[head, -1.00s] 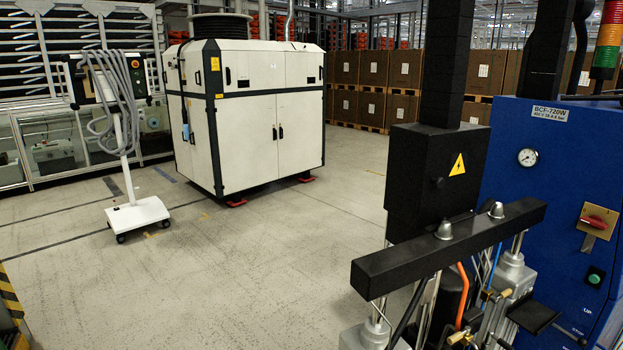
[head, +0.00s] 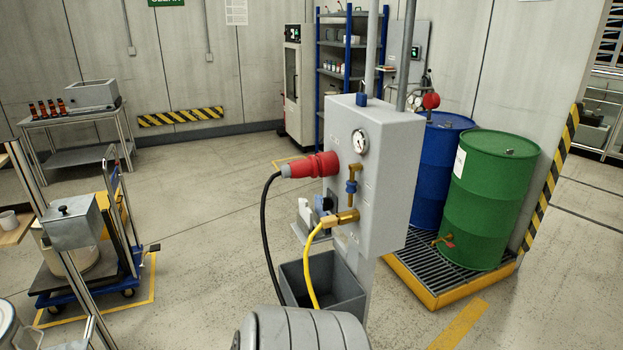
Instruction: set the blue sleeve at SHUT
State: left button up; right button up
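A grey box on a post (head: 385,190) stands in the middle of the head view. A small blue sleeve (head: 351,187) sits on a brass pipe fitting (head: 354,170) on the box's front. The SHUT marking cannot be read at this size, so the sleeve's setting cannot be told. Below it, a brass coupling (head: 346,217) joins a yellow hose (head: 311,265) to the box. A round gauge (head: 361,141) is above, and a red plug (head: 312,165) with a black cable is at the left side. Neither of my grippers is in view.
A dark grey bin (head: 335,285) stands below the box. Green (head: 489,200) and blue (head: 437,160) drums stand behind right on a yellow-edged grate (head: 440,284). A trolley (head: 125,262) stands at left. The floor between is open.

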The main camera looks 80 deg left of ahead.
aim_at(352, 188)
jog(key=u, duration=2.4)
